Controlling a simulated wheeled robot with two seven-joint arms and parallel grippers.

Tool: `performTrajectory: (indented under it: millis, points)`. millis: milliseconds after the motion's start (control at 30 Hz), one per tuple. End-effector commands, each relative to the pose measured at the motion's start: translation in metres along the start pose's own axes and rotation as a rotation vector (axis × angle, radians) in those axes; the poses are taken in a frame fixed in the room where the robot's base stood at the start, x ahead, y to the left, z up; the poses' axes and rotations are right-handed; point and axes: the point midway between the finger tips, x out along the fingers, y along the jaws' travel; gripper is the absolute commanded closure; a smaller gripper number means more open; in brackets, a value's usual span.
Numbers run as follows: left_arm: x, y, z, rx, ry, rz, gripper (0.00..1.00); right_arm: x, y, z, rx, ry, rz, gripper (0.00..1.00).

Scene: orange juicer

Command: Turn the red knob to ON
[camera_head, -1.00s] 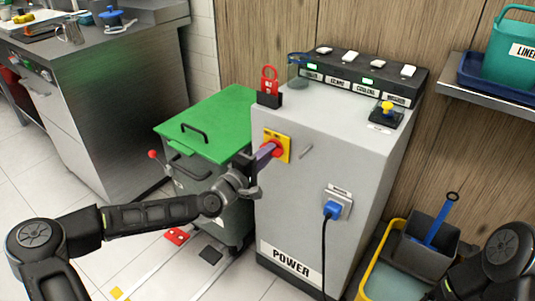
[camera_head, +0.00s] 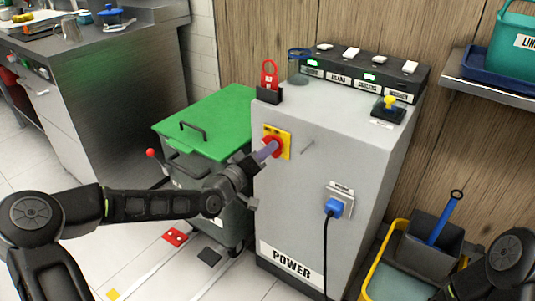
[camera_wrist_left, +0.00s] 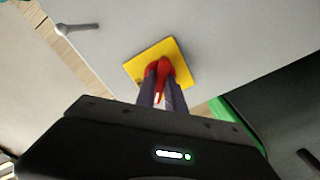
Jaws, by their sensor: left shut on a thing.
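The red knob (camera_head: 272,146) sits on a yellow square plate (camera_head: 285,141) on the front of the grey power cabinet (camera_head: 290,205). My left gripper (camera_head: 268,151) reaches the knob from the lower left. In the left wrist view its two fingers (camera_wrist_left: 162,80) are shut on the red knob (camera_wrist_left: 163,68), one on either side. The yellow plate (camera_wrist_left: 178,60) shows around the knob and looks tilted there. The ON and OFF marks are too small or hidden to read. My right gripper is out of view; only part of my right arm shows at the lower right.
A green-lidded bin (camera_head: 210,120) stands close to the left of the cabinet, near my left arm. A blue plug (camera_head: 334,208) with a black cable is lower right. A yellow bucket (camera_head: 372,270) stands at the right.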

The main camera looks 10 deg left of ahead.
Motion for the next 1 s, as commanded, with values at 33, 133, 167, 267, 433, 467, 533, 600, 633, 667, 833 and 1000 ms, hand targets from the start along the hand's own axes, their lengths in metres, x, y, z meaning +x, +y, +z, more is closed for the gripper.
performTrajectory:
  millis: [33,133,167,267,433,467,533,600,633,667,833,1000]
  points:
    - [0.000,-0.002,0.001,0.048,0.001,0.000,1.00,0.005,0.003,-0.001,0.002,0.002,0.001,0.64]
    - [0.000,-0.002,0.002,0.143,0.000,0.000,1.00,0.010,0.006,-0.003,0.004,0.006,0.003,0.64]
    - [0.000,-0.002,0.002,0.172,0.000,0.000,1.00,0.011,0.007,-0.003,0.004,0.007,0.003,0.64]
    - [0.000,-0.002,0.002,0.267,0.002,0.000,1.00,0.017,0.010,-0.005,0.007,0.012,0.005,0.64]
    - [0.000,-0.003,0.002,0.428,0.002,0.000,1.00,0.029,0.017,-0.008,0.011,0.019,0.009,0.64]
    - [0.000,-0.002,0.002,0.456,0.002,0.001,1.00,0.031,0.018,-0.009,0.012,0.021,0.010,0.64]
    - [0.000,-0.002,0.002,0.521,0.002,0.001,1.00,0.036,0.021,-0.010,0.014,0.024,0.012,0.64]
    - [0.000,-0.003,0.002,0.582,0.002,0.001,1.00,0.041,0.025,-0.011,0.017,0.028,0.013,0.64]
    - [0.000,-0.002,0.002,0.606,0.002,0.001,1.00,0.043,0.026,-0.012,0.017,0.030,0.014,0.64]
    - [0.000,-0.002,0.002,0.629,0.002,0.001,1.00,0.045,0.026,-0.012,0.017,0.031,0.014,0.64]
    - [0.000,-0.002,0.001,0.741,0.003,0.001,1.00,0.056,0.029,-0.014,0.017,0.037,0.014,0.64]
    - [0.000,-0.001,0.000,0.811,0.003,0.000,1.00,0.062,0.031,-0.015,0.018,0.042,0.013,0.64]
